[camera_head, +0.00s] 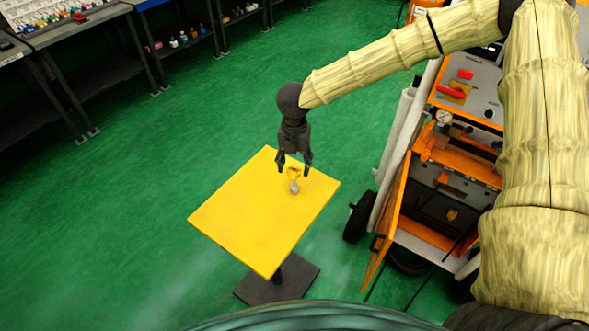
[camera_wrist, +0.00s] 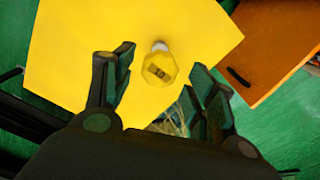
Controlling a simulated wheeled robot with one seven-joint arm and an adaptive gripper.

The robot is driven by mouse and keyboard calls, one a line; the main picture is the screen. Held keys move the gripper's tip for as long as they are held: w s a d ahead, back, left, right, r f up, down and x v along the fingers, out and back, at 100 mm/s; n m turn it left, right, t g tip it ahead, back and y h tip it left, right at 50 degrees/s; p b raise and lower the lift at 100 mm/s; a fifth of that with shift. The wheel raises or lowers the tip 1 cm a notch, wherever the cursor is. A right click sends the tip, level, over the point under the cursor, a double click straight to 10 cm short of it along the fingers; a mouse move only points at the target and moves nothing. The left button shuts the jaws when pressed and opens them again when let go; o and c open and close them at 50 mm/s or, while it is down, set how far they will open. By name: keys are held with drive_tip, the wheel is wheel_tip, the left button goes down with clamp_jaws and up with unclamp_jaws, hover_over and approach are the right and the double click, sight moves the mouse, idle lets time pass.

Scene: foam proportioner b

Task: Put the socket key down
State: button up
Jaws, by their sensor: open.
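The socket key (camera_head: 294,181) is on the yellow table top (camera_head: 243,221), near its far right part. It has a yellow upper part and a pale grey round end. In the wrist view the socket key (camera_wrist: 159,66) shows a yellow faceted head with a dark slot and a pale tip, over the yellow surface. My gripper (camera_head: 294,166) points down just above the socket key. Its fingers are spread on both sides in the wrist view (camera_wrist: 163,92), with gaps between them and the key. I cannot tell whether the key touches the table all along its length.
The orange-framed foam proportioner cart (camera_head: 455,165) with wheels stands right of the table, close to it. Dark benches with small coloured items (camera_head: 65,20) line the back left. The green floor (camera_head: 130,210) left of the table is clear. An orange panel (camera_wrist: 275,45) shows in the wrist view.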

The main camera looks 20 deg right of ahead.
wheel_tip(320, 180, up, 9)
drive_tip(key=b, duration=0.1)
idle(0.4)
idle(0.3)
